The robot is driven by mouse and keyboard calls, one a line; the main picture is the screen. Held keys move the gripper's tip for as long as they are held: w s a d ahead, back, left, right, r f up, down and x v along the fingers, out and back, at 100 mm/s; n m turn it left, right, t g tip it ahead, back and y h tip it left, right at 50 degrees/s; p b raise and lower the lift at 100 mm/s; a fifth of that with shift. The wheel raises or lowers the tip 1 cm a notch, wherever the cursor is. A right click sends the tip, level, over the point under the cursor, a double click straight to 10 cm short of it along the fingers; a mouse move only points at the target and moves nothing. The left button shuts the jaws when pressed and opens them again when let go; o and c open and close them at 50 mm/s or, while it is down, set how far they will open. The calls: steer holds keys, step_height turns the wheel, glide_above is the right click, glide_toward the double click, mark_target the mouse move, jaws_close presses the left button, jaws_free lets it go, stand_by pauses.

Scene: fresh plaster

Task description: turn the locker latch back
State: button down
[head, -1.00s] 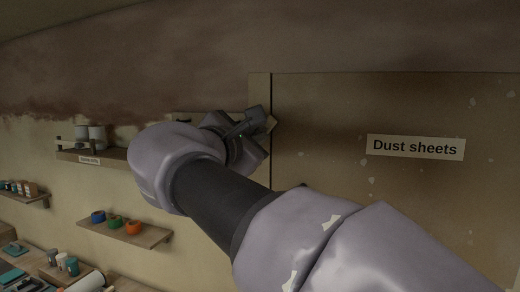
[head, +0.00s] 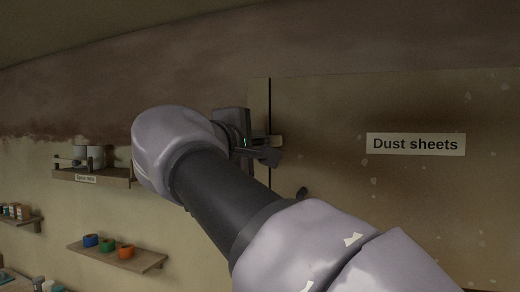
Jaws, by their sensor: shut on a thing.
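The locker door (head: 400,210) fills the right side and carries a "Dust sheets" label.
On the left wall are a shelf with pale rolls (head: 88,156) and a lower shelf with coloured tape rolls (head: 108,246). The door around the label is clear.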

steer(key=shift+m, duration=0.5)
steer(key=c, duration=1.4)
jaws_free()
steer(key=shift+c, duration=0.2)
steer(key=shift+d+f, duration=0.1)
